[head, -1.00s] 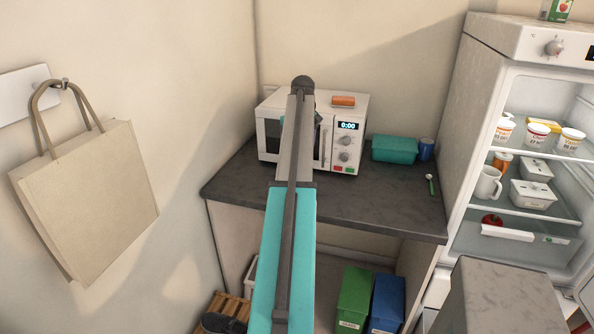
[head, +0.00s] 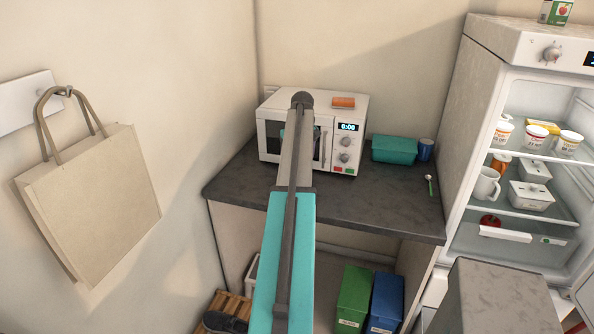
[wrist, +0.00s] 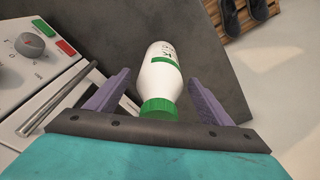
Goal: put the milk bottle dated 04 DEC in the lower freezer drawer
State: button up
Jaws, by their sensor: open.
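A white milk bottle with a green cap (wrist: 160,82) shows in the wrist view over the dark counter. Some print shows on its side, but I cannot read a date. My gripper (wrist: 158,78) is open, with one purple finger on each side of the bottle and the cap towards the palm. I cannot tell whether the fingers touch it. In the head view my arm hides the bottle and the gripper. The fridge (head: 500,60) stands open at the right, with a clear drawer (head: 505,235) at the bottom of its shelves. I see no lower freezer drawer.
A white microwave (head: 338,108) stands on the counter (head: 385,205), beside the bottle in the wrist view. A teal container (head: 394,150), a blue cup (head: 426,150) and a green spoon (head: 430,185) are further right. A paper bag (head: 90,205) hangs at the left.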

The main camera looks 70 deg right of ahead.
jog(key=shift+f, duration=0.7)
jog(key=shift+d, duration=0.1)
jog(key=c, duration=1.6)
jog(key=shift+w+r, duration=0.1)
jog(key=shift+r, duration=0.1)
notch_tip(320, 180, up, 3)
jog(key=shift+r+b, duration=0.1)
jog(key=shift+b, duration=0.75)
jog(key=s+a+b, duration=0.1)
jog(key=s+a, duration=0.1)
jog(key=a, duration=0.3)
jog(key=s+a+r+b, duration=0.1)
jog(key=s+a, duration=0.1)
jog(key=a, duration=0.3)
jog(key=s+a+b, duration=0.2)
jog(key=a, duration=0.3)
jog(key=shift+r, duration=0.2)
